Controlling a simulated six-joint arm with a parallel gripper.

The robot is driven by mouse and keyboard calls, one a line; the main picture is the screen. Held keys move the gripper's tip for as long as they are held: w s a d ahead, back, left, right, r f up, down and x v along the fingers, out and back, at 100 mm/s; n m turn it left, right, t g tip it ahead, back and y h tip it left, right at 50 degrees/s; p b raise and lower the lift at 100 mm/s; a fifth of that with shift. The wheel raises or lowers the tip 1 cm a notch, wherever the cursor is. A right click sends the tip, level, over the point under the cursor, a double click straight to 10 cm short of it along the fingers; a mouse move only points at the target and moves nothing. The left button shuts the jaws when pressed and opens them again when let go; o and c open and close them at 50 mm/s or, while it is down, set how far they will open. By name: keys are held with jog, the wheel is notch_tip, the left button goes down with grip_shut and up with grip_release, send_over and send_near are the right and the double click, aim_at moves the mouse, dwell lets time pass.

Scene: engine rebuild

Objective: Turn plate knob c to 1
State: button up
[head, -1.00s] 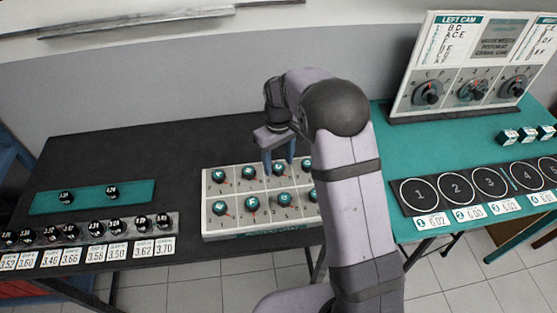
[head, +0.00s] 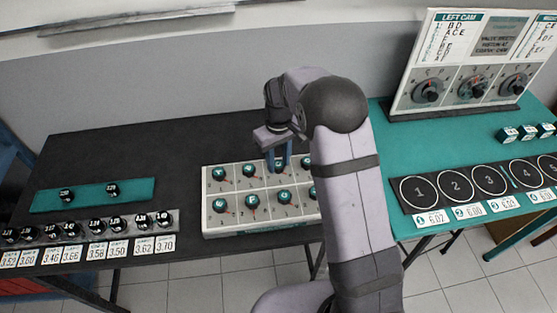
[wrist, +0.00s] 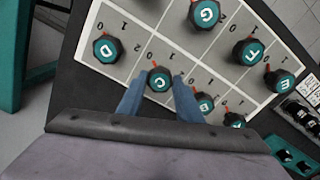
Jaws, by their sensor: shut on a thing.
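The knob plate (head: 232,226) is a pale panel with two rows of dark knobs with teal lettered caps. Knob C (wrist: 159,80) is in the back row, and my gripper (wrist: 160,88) has a blue finger on either side of it.
Knobs D (wrist: 106,48) and B (wrist: 205,102) flank knob C closely. Knob G (wrist: 207,13) is in the other row. A teal strip (head: 140,190) and a row of black parts lie left. A cam board (head: 468,70) and numbered mat (head: 405,207) are right.

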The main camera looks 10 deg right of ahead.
aim_at(279, 165)
jog(key=m, duration=1.1)
jog(key=shift+w, duration=0.1)
jog(key=shift+m, duration=0.3)
dwell(0.3)
jog(key=o, duration=1)
jog(key=shift+o, duration=0.2)
jog(key=shift+r, duration=0.1)
jog(key=shift+r+b, duration=1.25)
jog(key=shift+r, duration=2.35)
